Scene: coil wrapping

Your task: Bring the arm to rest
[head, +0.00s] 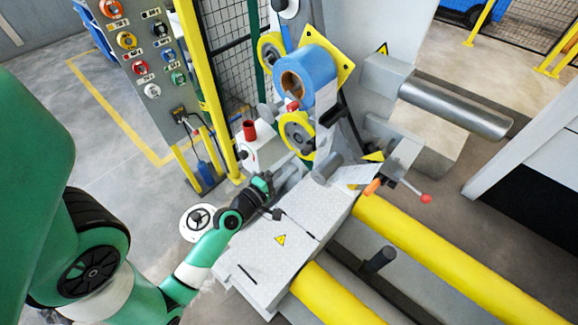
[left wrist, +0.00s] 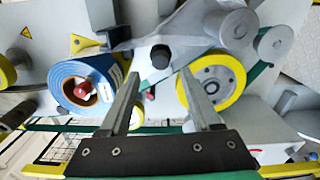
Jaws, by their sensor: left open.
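My left arm (head: 205,250) is green and white and comes in from the left in the head view. Its left gripper (head: 290,172) is beside the wrapping machine, at the left of its grey top plate. In the left wrist view the two grey fingers of the left gripper (left wrist: 160,95) stand well apart with nothing between them. Behind them are a blue film roll (left wrist: 75,78) and a yellow-rimmed wheel (left wrist: 232,82). The blue roll also shows in the head view (head: 318,68), above and right of the gripper. My right gripper is in neither view.
A control panel (head: 140,60) with coloured knobs and a yellow post (head: 205,90) stand at the back left. A red-handled lever (head: 425,198) and a steel roller (head: 455,108) are right of the machine. Yellow rails (head: 450,250) run along the front right. Floor at the left is open.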

